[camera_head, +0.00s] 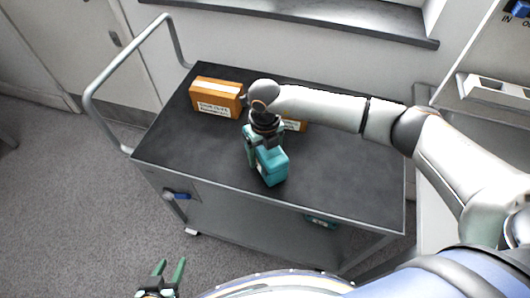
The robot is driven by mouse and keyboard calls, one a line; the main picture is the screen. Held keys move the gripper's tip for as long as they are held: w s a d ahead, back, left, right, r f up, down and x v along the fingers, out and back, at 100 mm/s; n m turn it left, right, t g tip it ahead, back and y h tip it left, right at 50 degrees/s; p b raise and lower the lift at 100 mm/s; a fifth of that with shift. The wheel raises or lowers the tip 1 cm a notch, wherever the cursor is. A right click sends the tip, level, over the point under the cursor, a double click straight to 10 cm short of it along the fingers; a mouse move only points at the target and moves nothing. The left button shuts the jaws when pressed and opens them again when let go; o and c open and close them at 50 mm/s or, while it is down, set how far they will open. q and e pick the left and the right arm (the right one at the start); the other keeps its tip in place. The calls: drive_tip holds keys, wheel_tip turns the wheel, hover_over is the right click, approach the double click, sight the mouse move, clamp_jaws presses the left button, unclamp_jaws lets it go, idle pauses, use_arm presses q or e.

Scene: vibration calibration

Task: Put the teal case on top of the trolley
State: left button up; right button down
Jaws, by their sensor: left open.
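The teal case (272,168) is at the front middle of the trolley's dark top (330,165). I cannot tell whether it rests on the top or is held just above it. My right arm reaches in from the right, and its gripper (264,140) points down at the case, with green fingers against it. The wrist hides part of the grip, so I cannot tell whether the fingers are closed on it. My left gripper (168,274) is at the bottom left, over the floor, with its two green fingers apart and nothing between them.
An orange labelled box (216,97) stands at the back left of the trolley top. Another orange box (294,125) is mostly hidden behind my right arm. A teal item (320,222) shows on the lower level. A metal handle (130,78) rises at the left. The top's right part is clear.

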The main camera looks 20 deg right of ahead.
drive_tip(key=shift+f, duration=0.1)
unclamp_jaws()
wheel_tip(320, 180, up, 12)
drive_tip(key=shift+r, duration=0.2)
idle(0.4)
